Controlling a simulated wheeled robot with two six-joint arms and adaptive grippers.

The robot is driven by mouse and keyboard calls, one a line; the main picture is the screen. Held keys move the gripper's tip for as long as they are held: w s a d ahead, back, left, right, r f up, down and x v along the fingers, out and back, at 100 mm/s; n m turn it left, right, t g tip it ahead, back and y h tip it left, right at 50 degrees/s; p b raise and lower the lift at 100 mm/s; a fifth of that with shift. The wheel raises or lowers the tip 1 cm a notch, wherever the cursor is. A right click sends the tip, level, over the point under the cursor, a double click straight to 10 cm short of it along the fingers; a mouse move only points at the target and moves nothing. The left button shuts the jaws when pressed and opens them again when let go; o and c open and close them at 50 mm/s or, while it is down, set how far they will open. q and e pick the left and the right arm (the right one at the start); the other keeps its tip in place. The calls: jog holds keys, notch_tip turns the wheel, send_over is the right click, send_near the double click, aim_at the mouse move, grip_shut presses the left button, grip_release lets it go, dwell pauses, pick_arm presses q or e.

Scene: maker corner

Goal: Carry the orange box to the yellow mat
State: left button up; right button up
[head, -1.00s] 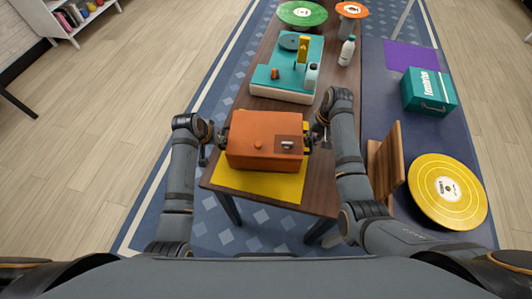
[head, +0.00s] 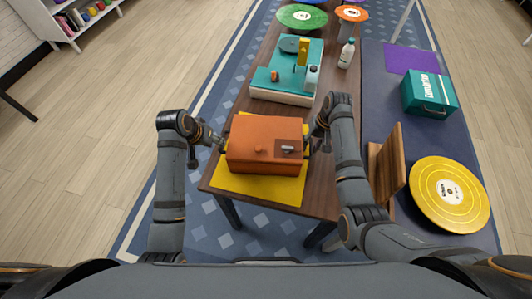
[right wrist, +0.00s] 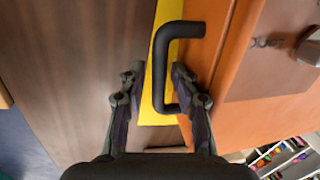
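The orange box (head: 262,158) sits over the yellow mat (head: 262,188) on the wooden table. Mat shows along its front and in slivers at the back and right. My right gripper (head: 317,144) is at the box's right side. In the right wrist view its fingers (right wrist: 160,92) are spread on either side of the box's black handle (right wrist: 158,65), with gaps; orange box wall (right wrist: 222,85) and yellow mat (right wrist: 149,95) show there too. My left gripper (head: 219,142) is beside the box's left side; its fingers are too small to read.
A teal and white machine (head: 288,75) stands behind the box, with a white bottle (head: 346,53) to its right. A wooden upright piece (head: 388,165) stands close to my right forearm. A teal box (head: 428,96) and yellow disc (head: 448,194) lie further right.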

pick_arm(q)
jog(key=shift+v, duration=0.95)
pick_arm(e)
notch_tip(320, 180, up, 7)
jog(key=d, duration=0.1)
jog(key=shift+d+r, duration=0.2)
